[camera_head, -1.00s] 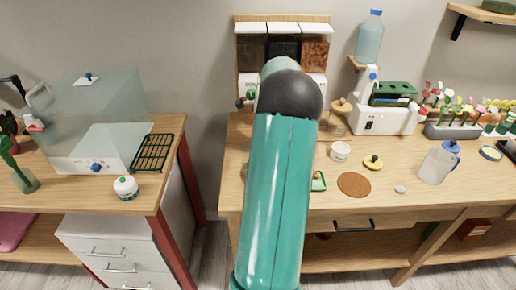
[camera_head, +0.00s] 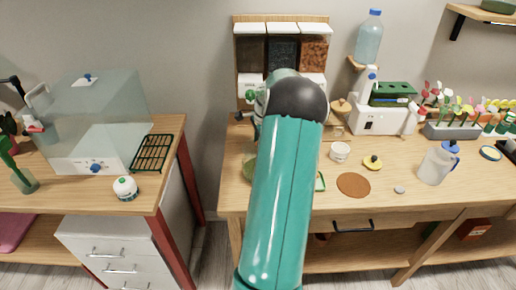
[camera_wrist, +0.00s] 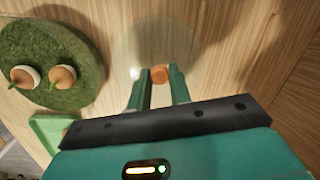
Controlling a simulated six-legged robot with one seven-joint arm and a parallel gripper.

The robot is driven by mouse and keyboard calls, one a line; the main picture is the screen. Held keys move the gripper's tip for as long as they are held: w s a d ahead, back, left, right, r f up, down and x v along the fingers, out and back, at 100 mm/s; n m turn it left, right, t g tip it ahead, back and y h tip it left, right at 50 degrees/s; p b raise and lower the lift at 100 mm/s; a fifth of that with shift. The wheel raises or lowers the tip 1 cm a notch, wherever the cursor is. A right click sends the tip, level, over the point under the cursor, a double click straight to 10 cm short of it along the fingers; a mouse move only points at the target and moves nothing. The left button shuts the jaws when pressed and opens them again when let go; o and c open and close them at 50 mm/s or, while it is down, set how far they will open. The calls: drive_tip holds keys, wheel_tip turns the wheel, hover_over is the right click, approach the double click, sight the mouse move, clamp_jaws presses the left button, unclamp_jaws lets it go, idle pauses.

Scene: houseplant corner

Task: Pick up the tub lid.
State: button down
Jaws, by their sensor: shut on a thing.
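The tub lid (camera_wrist: 188,44) shows in the wrist view as a pale, see-through disc with a small orange-brown knob. My gripper (camera_wrist: 160,72) is shut on this knob, with one green finger on each side of it. The disc spreads beyond the fingertips over the wooden surface; I cannot tell whether it touches the wood. In the head view my own arm hides the fingers and the lid.
In the wrist view a round moss mat (camera_wrist: 88,88) with two small brown-and-white things lies left, near a green tray (camera_wrist: 48,128). In the head view, a white cup (camera_head: 340,152), cork disc (camera_head: 353,185) and jug (camera_head: 437,165) stand right; dispensers (camera_head: 283,55) stand behind.

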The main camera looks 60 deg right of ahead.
drive_tip(key=shift+r, duration=3.2)
drive_tip(key=shift+r, duration=0.25)
drive_tip(key=shift+s+a, duration=0.2)
drive_tip(key=shift+a, duration=0.15)
drive_tip(key=shift+s+a, duration=0.15)
drive_tip(key=shift+a, duration=0.2)
